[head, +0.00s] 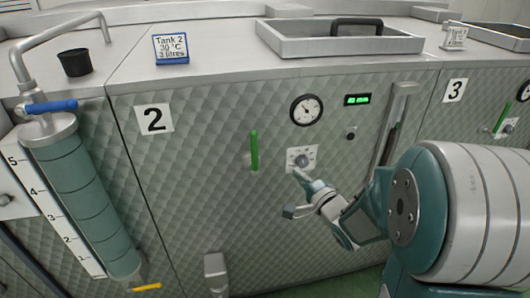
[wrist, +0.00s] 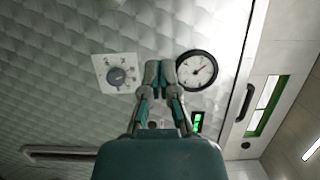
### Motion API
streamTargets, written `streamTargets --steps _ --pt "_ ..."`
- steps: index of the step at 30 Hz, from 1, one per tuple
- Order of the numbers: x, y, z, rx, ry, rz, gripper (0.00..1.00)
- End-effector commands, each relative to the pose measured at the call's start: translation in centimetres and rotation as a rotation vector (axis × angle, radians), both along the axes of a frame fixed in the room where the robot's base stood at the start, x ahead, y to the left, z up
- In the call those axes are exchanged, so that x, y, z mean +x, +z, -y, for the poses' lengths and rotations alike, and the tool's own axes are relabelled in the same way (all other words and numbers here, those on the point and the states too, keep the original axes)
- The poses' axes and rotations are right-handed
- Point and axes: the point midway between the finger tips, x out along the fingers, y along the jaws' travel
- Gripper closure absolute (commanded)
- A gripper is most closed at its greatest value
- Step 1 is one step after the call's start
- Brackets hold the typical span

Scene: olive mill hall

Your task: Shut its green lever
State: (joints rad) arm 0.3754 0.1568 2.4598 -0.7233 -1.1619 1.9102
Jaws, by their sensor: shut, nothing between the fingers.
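The green lever (head: 254,150) on the front of tank 2 stands upright, to the right of the number 2 plate, in the head view. I cannot make it out in the wrist view. My gripper (head: 302,178) is to the right of the lever and a little lower, apart from it in the picture, in front of the lower part of the dial plate (head: 302,159). In the wrist view my gripper (wrist: 160,68) shows its two fingers close together, shut and empty. Whether a fingertip touches the panel cannot be told.
A round gauge (head: 306,110) and a green display (head: 357,100) sit above and right of the dial. A vertical metal channel (head: 397,110) runs down the panel to the right. At left stands a green cylinder (head: 85,200) with a blue-handled tap (head: 50,107). A spout (head: 215,272) juts out low.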

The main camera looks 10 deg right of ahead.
Motion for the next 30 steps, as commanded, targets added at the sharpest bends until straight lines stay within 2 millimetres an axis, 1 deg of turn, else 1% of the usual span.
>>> streamTargets --steps 2,5,19,21,24,27,30 --pt "0.3 0.0 -0.1 -0.001 0.001 0.0 1.0" --pt "1.4 0.0 -0.4 -0.001 0.002 0.0 1.0" --pt "9.7 0.0 -2.8 -0.001 0.002 0.0 1.0" --pt "10.3 0.0 -4.0 -0.001 0.004 -0.001 1.0" --pt "10.9 0.0 -5.2 -0.001 0.003 0.0 1.0" --pt "11.3 0.0 -5.9 -0.001 0.002 -0.002 1.0" --pt "11.5 0.0 -6.2 -0.001 -0.001 -0.002 1.0"
